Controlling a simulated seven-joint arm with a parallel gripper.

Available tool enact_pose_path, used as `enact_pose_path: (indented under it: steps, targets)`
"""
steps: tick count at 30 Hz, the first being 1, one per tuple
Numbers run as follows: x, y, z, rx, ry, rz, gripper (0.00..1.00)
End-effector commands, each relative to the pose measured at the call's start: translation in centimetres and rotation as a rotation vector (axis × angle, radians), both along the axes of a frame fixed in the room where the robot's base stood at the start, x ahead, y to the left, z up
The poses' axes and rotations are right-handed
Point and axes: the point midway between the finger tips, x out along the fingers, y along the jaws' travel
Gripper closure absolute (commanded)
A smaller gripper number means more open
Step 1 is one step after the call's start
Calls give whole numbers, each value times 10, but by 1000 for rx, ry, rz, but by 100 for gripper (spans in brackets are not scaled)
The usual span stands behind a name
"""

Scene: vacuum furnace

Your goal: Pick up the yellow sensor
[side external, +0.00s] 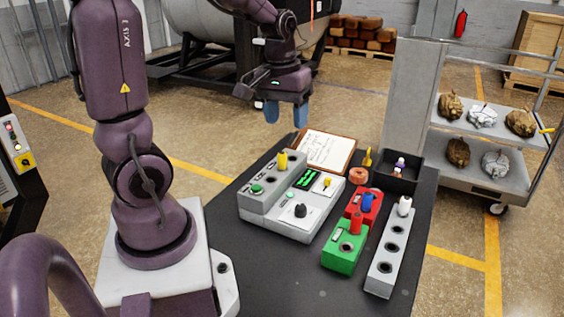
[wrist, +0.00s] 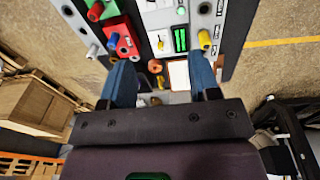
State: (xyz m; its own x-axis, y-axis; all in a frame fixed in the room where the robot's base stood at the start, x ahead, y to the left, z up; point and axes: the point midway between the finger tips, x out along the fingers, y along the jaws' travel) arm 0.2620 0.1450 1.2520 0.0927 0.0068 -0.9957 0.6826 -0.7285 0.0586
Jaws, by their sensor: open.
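A yellow cylinder (side external: 283,160), which looks like the yellow sensor, stands upright in the raised left part of the grey control box (side external: 300,222). In the wrist view the yellow cylinder (wrist: 204,39) shows at upper right, ahead of the right-hand finger. A smaller yellow piece (side external: 327,182) sits on the box's white panel. My gripper (side external: 286,113) hangs above and beyond the far edge of the dark table, apart from the cylinder. In the wrist view my gripper (wrist: 161,62) has its blue fingers wide apart, with nothing held between them.
A green block (side external: 343,250) holds a red cylinder; a red block (side external: 372,207) holds a blue one. A grey rack (side external: 380,270) holds a white cylinder. A clipboard (side external: 325,148), an orange roll (side external: 358,176) and a black tray (side external: 400,184) lie at the back.

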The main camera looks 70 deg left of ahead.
Motion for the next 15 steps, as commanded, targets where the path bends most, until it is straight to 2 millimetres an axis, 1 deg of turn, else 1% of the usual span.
enact_pose_path:
  steps: [1, 3, 6, 9, 11, 12, 13, 15]
  targets:
    - [3, 23, -14, -20, 37, 113, 44]
    - [7, 52, -31, -39, 73, 269, 44]
    - [8, 89, -53, -53, 112, 480, 44]
    - [10, 119, -69, -54, 132, 667, 44]
    - [15, 133, -73, -48, 123, 769, 44]
    - [21, 137, -69, -45, 105, 820, 44]
    - [24, 139, -65, -43, 90, 851, 44]
    - [26, 140, -63, -48, 80, 906, 44]
